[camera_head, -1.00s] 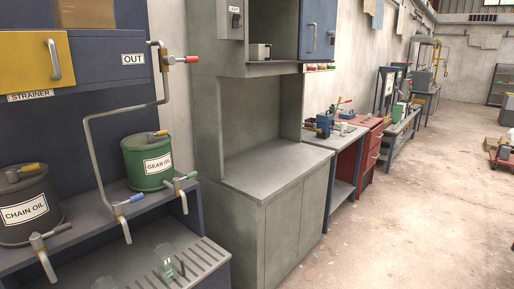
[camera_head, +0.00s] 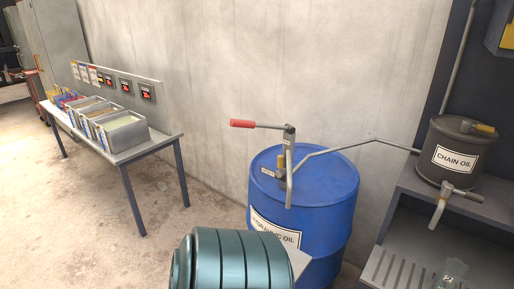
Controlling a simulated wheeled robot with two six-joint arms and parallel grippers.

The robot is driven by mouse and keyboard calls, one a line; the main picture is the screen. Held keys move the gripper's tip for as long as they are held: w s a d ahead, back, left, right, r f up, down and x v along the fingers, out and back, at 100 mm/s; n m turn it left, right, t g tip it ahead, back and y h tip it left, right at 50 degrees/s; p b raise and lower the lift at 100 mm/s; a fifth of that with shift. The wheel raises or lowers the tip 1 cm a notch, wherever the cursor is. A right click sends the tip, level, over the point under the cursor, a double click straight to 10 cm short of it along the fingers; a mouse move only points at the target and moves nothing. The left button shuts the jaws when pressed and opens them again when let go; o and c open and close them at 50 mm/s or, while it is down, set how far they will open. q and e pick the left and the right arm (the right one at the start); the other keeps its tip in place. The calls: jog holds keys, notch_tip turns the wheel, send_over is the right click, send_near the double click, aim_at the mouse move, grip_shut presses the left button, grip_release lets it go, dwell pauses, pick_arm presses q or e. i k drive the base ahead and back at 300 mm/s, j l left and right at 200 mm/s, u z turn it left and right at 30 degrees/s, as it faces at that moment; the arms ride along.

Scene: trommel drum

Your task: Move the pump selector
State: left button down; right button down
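A blue oil drum (camera_head: 318,207) with a partly hidden white label stands against the wall in the middle of the head view. A grey hand pump (camera_head: 289,165) rises from its lid, with a crank arm ending in a red handle (camera_head: 243,124) that points left. A pipe (camera_head: 345,148) runs from the pump towards the right. A small white tag (camera_head: 267,171) sits on the lid beside the pump. I cannot make out which part is the selector. Neither of my grippers is in view.
A teal ribbed cylinder (camera_head: 233,263) covers the drum's lower front. The dark CHAIN OIL can (camera_head: 456,150), with a tap, stands on a shelf at right. A table (camera_head: 165,140) with several grey bins stands at left. Open floor lies between table and drum.

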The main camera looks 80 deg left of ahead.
aim_at(281, 171)
jog(key=u, duration=2.35)
